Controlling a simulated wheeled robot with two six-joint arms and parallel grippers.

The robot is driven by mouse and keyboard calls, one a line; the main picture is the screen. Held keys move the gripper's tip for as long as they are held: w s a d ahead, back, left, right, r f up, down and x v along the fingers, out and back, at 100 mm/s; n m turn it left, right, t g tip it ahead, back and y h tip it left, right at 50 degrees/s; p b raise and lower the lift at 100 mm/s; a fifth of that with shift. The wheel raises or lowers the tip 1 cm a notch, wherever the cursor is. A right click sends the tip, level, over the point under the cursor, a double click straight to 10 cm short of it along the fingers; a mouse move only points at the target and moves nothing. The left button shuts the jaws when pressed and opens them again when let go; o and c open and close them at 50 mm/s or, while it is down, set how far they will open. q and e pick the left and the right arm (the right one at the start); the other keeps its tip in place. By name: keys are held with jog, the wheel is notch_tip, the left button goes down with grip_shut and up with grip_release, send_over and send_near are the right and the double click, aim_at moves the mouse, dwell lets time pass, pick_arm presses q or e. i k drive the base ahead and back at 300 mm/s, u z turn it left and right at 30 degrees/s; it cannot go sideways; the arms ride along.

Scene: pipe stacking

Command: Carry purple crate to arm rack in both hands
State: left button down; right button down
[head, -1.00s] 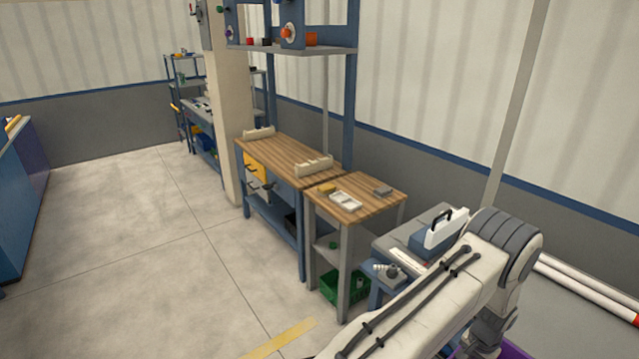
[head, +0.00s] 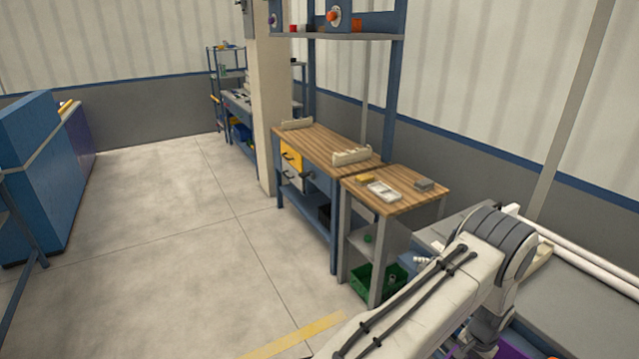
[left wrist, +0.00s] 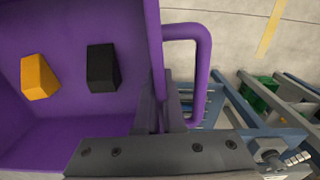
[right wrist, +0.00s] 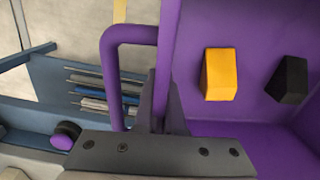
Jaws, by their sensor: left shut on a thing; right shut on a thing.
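The purple crate fills much of the left wrist view (left wrist: 60,125) and the right wrist view (right wrist: 210,145), with an orange block (left wrist: 38,77) and a black block (left wrist: 102,68) inside. My left gripper (left wrist: 160,112) is shut on the crate's edge at one side handle (left wrist: 203,75). My right gripper (right wrist: 160,112) is shut on the crate's edge at the opposite handle (right wrist: 108,75). In the head view only a little purple shows at the bottom right, beside my arm. I cannot tell which rack is the arm rack.
A wooden-topped workbench (head: 325,148) and a smaller wooden-topped table (head: 420,202) stand right of centre, with a green bin (head: 375,283) below. A beige pillar (head: 268,100) stands behind. Blue cabinets (head: 50,170) are at left. The floor (head: 170,275) between is clear.

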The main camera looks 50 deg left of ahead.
aim_at(318, 142)
jog(key=u, duration=2.75)
jog(key=i, duration=4.85)
